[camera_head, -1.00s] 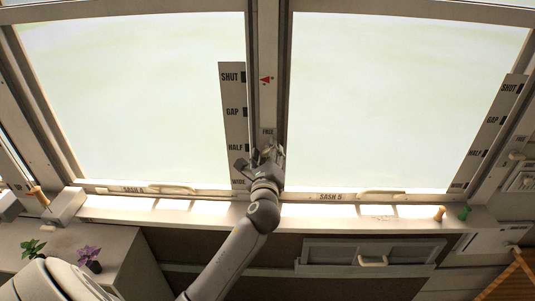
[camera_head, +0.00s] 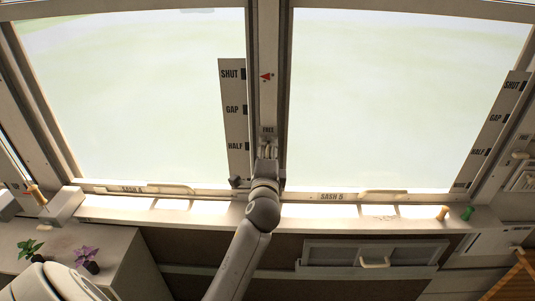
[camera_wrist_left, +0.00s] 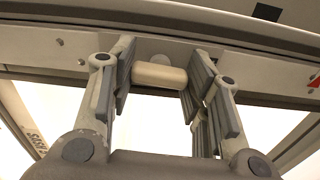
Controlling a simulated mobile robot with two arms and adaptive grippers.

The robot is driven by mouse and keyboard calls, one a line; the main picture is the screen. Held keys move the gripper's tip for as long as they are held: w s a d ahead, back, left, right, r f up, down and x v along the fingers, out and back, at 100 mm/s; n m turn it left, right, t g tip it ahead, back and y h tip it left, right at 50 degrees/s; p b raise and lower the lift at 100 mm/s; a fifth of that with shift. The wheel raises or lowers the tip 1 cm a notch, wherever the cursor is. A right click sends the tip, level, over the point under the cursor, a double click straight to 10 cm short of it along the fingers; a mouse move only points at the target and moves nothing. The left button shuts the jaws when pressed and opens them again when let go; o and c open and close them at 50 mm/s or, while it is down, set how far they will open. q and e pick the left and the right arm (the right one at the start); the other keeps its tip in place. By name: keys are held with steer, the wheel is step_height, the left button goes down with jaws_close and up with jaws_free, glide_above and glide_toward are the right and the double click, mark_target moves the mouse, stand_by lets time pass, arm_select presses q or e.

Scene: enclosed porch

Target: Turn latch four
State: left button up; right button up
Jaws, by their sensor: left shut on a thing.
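My left gripper (camera_head: 267,150) is at the middle post (camera_head: 268,105) between two window sashes, just below the word FREE. In the left wrist view, its fingers (camera_wrist_left: 160,85) stand on either side of a cream, rounded latch handle (camera_wrist_left: 158,75), which lies crosswise between the pads. The gripper is shut on this handle. The latch's number is not readable, and the head view mostly hides the handle behind my gripper. A red mark (camera_head: 265,77) is higher on the post. My right gripper is not in view.
A scale plate (camera_head: 233,110) marked SHUT, GAP and HALF stands left of the post. The sill (camera_head: 330,212) runs below, with an orange peg (camera_head: 442,213) and a green peg (camera_head: 467,213) at right. Potted plants (camera_head: 87,258) stand at lower left.

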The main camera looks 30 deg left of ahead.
arm_select(q)
steer(key=shift+f+n, duration=0.1)
steer(key=shift+n, duration=0.4)
steer(key=o, duration=1)
steer(key=v, duration=1.2)
